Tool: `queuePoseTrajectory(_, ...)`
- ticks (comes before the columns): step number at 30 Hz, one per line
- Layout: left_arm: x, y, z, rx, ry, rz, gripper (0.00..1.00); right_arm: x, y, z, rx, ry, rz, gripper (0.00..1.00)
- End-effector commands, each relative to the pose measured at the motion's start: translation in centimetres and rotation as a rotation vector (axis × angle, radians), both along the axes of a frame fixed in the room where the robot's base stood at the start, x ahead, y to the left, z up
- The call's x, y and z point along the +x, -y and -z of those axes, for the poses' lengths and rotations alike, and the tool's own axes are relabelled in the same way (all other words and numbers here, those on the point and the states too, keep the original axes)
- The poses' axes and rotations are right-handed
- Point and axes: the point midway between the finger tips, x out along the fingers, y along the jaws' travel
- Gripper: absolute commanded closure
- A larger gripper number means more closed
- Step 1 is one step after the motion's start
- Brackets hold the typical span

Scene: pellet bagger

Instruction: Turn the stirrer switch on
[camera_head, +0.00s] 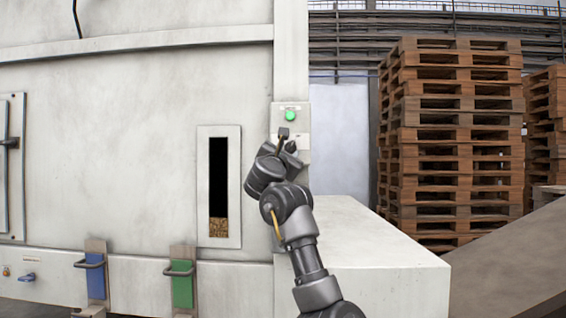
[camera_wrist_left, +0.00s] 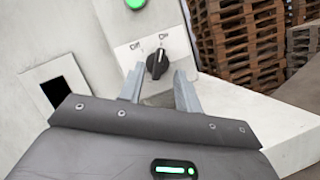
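The stirrer switch (camera_wrist_left: 157,64) is a black rotary knob on a pale panel, with "Off" at its left and "On" at its right. Its white mark appears to point up, nearer the "On" label. My left gripper (camera_wrist_left: 158,88) is open, its fingertips apart on either side of the line to the knob. I cannot tell whether they touch it. In the head view my left gripper (camera_head: 286,141) is in front of the panel and hides the knob. My right gripper is not in view.
A bright green lamp (camera_head: 290,115) is above the switch; a slotted window (camera_head: 219,225) with pellets is to its left. Blue (camera_head: 95,281) and green (camera_head: 182,284) handled plates are lower left. A white block (camera_head: 385,255) is right of my arm; pallets (camera_head: 455,140) stand behind.

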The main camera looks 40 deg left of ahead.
Motion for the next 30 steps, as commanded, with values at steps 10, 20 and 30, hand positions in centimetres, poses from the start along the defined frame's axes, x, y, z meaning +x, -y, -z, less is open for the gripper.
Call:
queuePoseTrajectory(10,-5.2,2.4,2.0,0.001,0.000,-0.003,0.66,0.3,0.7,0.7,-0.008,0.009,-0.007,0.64)
queuePoseTrajectory(20,-6.1,3.0,2.5,0.001,0.000,0.001,0.66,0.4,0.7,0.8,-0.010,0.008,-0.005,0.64)
queuePoseTrajectory(30,-6.1,3.0,2.5,0.001,0.000,0.001,0.66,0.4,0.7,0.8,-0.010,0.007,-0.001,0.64)
